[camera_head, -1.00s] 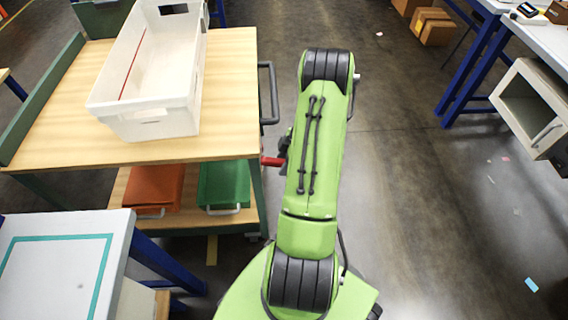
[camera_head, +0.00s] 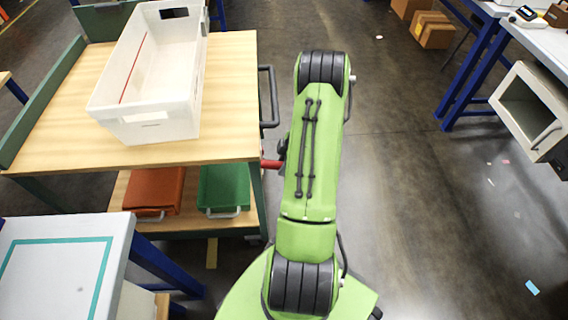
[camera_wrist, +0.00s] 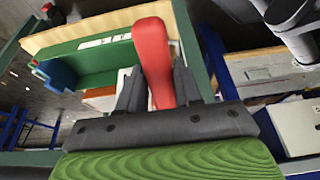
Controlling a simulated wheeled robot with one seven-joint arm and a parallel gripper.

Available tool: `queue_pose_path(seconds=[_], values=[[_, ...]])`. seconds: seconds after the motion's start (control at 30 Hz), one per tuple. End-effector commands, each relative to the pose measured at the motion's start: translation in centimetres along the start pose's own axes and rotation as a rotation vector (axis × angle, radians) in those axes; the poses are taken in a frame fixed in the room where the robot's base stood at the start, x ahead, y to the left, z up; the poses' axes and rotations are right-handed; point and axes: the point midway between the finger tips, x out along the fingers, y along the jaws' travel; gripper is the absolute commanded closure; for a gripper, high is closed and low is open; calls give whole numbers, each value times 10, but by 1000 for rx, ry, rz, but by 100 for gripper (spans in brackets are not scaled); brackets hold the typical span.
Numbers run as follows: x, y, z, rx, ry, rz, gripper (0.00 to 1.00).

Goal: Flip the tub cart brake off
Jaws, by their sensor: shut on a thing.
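The tub cart (camera_head: 225,135) has a wooden top and a green frame and stands on the left in the head view. A white tub (camera_head: 160,125) sits on its top. The red brake lever (camera_head: 271,163) sticks out at the cart's right side, next to my arm. In the wrist view the red lever (camera_wrist: 152,50) rises between my fingers. My gripper (camera_wrist: 157,82) is shut on the lever, with one dark finger on each side. In the head view my green arm hides the gripper. The lever's lower end is hidden.
A dark push handle (camera_head: 268,95) stands out from the cart's right side above the lever. Orange (camera_head: 155,190) and green (camera_head: 225,188) bins sit on the lower shelf. A white-topped table (camera_head: 60,265) stands near left.

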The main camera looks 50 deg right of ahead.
Motion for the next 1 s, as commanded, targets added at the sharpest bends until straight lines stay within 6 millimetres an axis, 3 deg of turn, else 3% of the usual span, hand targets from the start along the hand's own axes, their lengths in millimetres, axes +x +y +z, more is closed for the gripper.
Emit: queue_pose_path(seconds=[0.6,1.0], values=[[-28,1,-13,-4,-370,2,100],[-34,1,-16,0,-477,3,100]])
